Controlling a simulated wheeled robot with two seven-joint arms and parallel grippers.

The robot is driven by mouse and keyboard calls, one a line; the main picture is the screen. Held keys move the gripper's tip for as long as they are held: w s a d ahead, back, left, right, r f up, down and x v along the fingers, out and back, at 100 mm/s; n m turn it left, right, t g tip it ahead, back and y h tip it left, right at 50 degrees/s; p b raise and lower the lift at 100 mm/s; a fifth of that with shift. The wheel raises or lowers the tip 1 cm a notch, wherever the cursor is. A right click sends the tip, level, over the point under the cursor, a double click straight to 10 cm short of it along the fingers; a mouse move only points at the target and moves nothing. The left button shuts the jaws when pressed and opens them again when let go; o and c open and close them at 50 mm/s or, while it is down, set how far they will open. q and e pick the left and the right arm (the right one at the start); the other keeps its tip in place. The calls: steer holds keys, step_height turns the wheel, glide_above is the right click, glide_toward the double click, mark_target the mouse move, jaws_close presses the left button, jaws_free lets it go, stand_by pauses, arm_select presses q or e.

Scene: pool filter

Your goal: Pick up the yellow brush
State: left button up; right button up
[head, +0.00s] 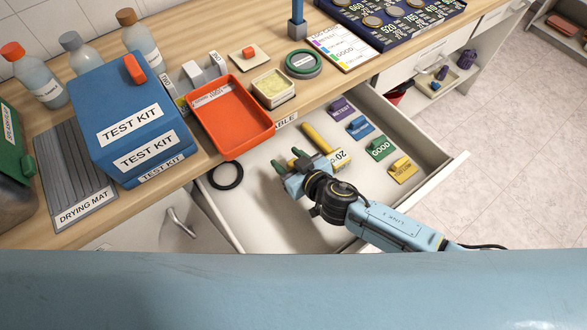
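A yellow bar-shaped thing (317,137), which looks like the yellow brush, lies in the open drawer (262,207). Its lower end is close to a white label marked "20", partly hidden by my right gripper. My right gripper (289,160) is over the drawer, just left of and below the yellow bar in the picture. My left gripper is not in view.
Purple, blue, green and yellow labelled tags (380,148) lie right of the bar. On the counter above stand an orange tray (230,117), a blue test kit box (130,115) and several bottles.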

steer(key=c, duration=0.9)
